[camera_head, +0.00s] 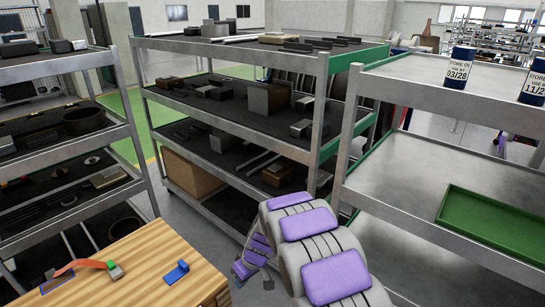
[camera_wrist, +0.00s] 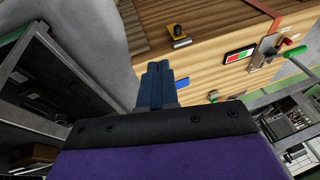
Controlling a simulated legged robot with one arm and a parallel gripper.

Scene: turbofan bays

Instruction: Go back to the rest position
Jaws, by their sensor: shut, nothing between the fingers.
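My gripper (camera_wrist: 158,68) shows in the wrist view as two dark blue-grey fingers, shut together and empty. Past its tips lies a wooden bench or box (camera_wrist: 225,25), apart from the fingers as far as I can tell. In the head view my purple and grey arm reaches down at the lower middle. Its far end is low in front of the shelves, to the right of the wooden bench (camera_head: 150,245). The fingers cannot be made out there.
An orange-handled tool (camera_head: 85,264) and a blue piece (camera_head: 176,272) lie on the bench. Loaded metal shelves (camera_head: 230,145) stand ahead, others (camera_head: 75,205) at left. The right rack (camera_head: 430,175) holds labelled cans (camera_head: 459,65) and a green tray (camera_head: 495,222). Green floor shows between the shelves.

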